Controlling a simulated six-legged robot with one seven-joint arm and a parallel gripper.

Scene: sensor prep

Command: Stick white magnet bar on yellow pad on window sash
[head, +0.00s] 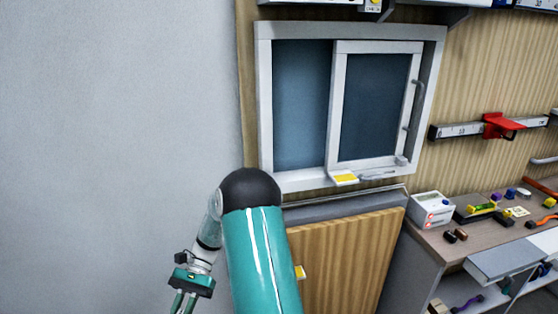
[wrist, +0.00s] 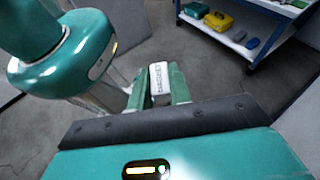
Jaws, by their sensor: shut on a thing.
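The white window sash (head: 339,110) is the right-hand sliding panel in a white frame on the wall, in the head view. In the head view, my gripper (head: 184,302) points down at the bottom edge, left of and well below the window. The magnet bar cannot be made out there.
A wooden cabinet door (head: 345,260) with a small yellow patch (head: 300,272) is below the window. A workbench (head: 455,247) at right holds a white device (head: 432,209) and several small parts. The wall at left is bare. A blue-framed shelf (wrist: 240,45) stands on grey floor.

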